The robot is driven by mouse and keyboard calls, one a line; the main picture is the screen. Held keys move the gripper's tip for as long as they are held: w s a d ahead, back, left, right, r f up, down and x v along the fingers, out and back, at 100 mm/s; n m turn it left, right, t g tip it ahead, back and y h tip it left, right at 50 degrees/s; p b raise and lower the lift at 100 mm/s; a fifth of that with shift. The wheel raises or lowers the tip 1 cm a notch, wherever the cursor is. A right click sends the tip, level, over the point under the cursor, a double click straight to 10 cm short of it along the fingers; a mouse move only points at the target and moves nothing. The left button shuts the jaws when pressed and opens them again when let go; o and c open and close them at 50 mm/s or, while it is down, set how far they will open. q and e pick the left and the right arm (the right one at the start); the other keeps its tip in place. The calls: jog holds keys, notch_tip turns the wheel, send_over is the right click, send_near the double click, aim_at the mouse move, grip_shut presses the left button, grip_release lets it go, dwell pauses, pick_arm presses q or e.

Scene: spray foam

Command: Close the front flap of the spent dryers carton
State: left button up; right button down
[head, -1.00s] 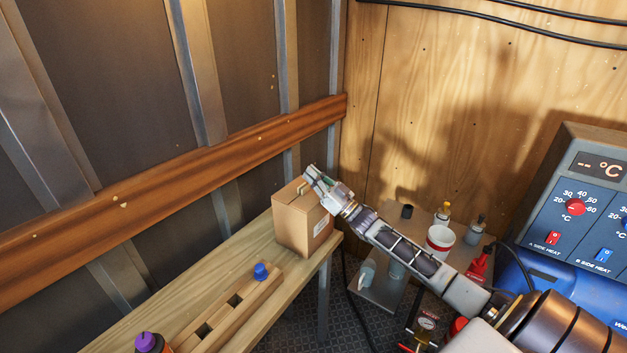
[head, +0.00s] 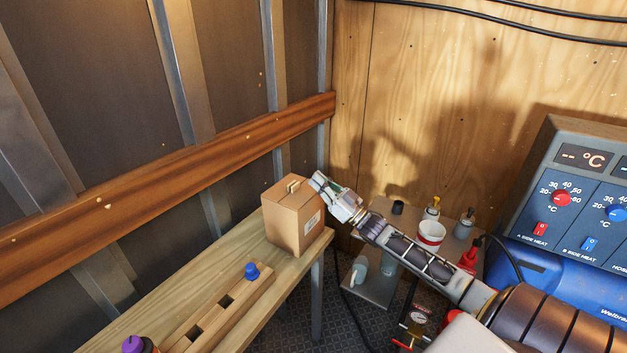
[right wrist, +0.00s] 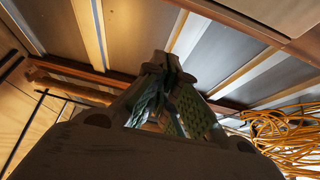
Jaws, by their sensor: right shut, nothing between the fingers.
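The carton (head: 284,225), a brown cardboard box with a pale label on its right side, stands upright at the far end of the wooden bench. A small raised tan piece shows on its top (head: 293,184); I cannot tell whether it is part of a flap. The top looks mostly covered. My right gripper (head: 317,181) is shut and empty at the carton's upper right edge; I cannot tell if it touches. The right wrist view shows its closed green-padded fingers (right wrist: 168,75) and no carton. My left gripper is out of view.
A slotted wooden rack (head: 222,310) with a blue-capped item (head: 251,271) lies on the bench (head: 170,295) in front of the carton. A purple-capped bottle (head: 135,345) stands nearer. A low shelf (head: 370,285) with a white tub (head: 431,234) and several bottles lies beneath my right arm.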

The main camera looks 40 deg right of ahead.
jog(key=shift+r+b+v, duration=0.15)
jog(key=shift+v, duration=0.75)
jog(key=shift+r+b+v, duration=0.1)
jog(key=shift+b+v, duration=0.05)
jog(key=shift+v, duration=0.75)
jog(key=shift+s+d, duration=0.1)
jog(key=shift+s, duration=0.05)
